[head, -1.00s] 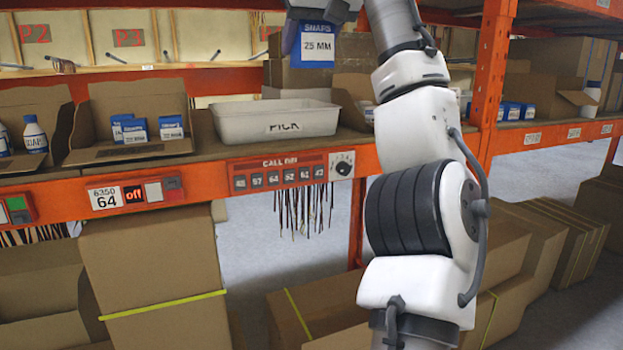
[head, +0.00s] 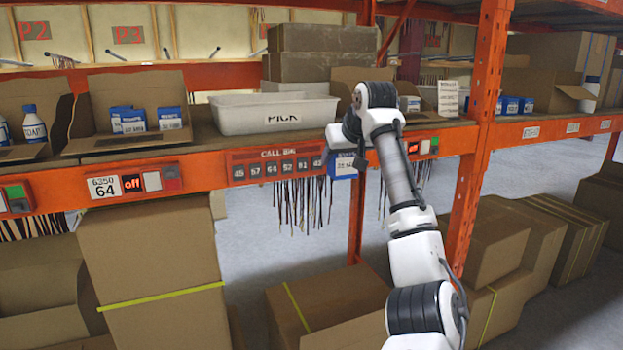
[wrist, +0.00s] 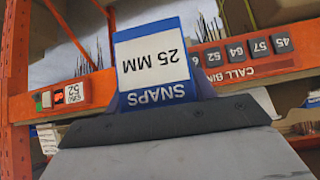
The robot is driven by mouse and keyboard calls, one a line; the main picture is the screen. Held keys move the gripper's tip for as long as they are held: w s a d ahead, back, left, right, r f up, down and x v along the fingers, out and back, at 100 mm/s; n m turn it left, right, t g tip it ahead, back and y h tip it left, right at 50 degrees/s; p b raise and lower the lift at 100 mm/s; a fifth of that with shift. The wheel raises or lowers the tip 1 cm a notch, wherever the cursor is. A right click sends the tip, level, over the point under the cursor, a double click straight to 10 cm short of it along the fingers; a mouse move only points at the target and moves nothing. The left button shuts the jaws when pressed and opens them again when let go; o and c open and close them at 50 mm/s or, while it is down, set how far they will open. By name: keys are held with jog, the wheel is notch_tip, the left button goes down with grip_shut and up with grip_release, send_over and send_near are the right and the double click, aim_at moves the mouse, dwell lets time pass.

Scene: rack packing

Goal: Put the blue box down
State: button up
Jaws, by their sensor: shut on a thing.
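The blue box (head: 342,172) has a white label and hangs at my gripper (head: 347,160), in front of the orange shelf beam, just right of the CALL BIN panel. Its lower part shows below the gripper; the rest is hidden. In the wrist view the blue box (wrist: 155,62) reads SNAPS 25 MM, upside down in the picture. My gripper (wrist: 160,98) is shut on it, with dark fingers at its sides. No surface is seen touching the box.
A white PICK tote (head: 240,120) stands on the shelf left of my gripper. The orange beam (head: 215,165) carries the CALL BIN panel (head: 285,167). An open carton (head: 130,90) holds small blue boxes. An orange upright (head: 482,130) rises at right. Large cartons (head: 160,255) stand below.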

jog(key=w+d+f+m+b, duration=0.1)
jog(key=d+f, duration=0.1)
jog(key=f, duration=1.5)
jog(key=w+d+f+b, duration=0.1)
jog(key=f, duration=1.6)
jog(key=s+a+f+h+b, duration=0.1)
jog(key=s+f, duration=0.3)
jog(key=f, duration=0.7)
jog(key=s+a+f+b, duration=0.1)
jog(key=s+f, duration=0.3)
jog(key=f, duration=0.6)
jog(key=s+a+f+m+h+b, duration=0.15)
jog(key=s+a+f, duration=0.25)
jog(key=s+f, duration=0.65)
jog(key=s+a+f+m+b, duration=0.15)
jog(key=s+a+f, duration=0.25)
jog(key=s+f, duration=0.65)
notch_tip(320, 180, up, 7)
jog(key=shift+s, duration=0.3)
